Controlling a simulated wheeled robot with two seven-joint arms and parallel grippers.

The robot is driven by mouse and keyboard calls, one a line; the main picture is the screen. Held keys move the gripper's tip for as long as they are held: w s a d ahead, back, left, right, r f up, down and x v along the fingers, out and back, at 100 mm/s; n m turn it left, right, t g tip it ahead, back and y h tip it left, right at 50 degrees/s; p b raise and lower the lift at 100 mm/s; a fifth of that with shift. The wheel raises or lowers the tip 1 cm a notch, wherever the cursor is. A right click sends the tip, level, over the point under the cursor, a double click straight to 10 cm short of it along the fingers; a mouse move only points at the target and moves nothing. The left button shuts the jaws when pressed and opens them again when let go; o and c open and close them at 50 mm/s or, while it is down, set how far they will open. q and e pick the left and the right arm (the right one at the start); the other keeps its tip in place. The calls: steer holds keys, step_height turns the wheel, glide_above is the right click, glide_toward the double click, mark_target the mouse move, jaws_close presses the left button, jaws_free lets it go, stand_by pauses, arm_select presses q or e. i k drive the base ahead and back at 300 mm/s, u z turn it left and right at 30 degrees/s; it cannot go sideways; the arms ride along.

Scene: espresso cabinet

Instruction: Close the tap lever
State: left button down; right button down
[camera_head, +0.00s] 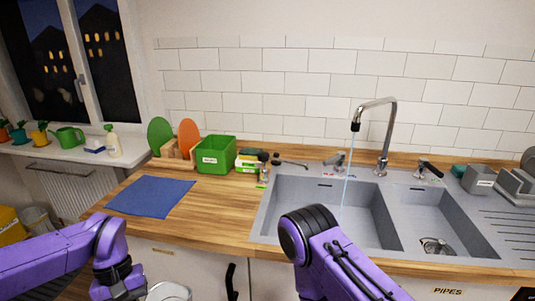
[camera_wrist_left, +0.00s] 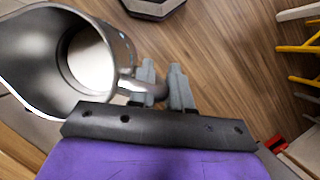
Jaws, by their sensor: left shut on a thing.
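A chrome tap (camera_head: 383,140) stands behind the grey double sink (camera_head: 360,240). A thin stream of water (camera_head: 345,185) falls from its spout into the left basin. A small lever (camera_head: 335,160) sits left of the tap, and a dark-handled lever (camera_head: 430,168) sits right of it. I cannot tell which one works the tap. My left gripper (camera_wrist_left: 160,88) is shut on the handle of a metal jug (camera_wrist_left: 103,30), away from both levers. The jug's rim shows at the bottom of the head view (camera_head: 168,292). My right arm reaches up before the sink; its gripper is not in view.
A green box (camera_head: 215,155), a blue cloth (camera_head: 150,196) and green and orange boards stand or lie on the wooden counter at left. Grey holders (camera_head: 479,180) stand at right. The counter between cloth and sink is clear.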

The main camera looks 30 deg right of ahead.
mark_target(422, 162)
steer(key=u, duration=1.1)
steer(key=k, duration=1.25)
steer(key=z, duration=1.85)
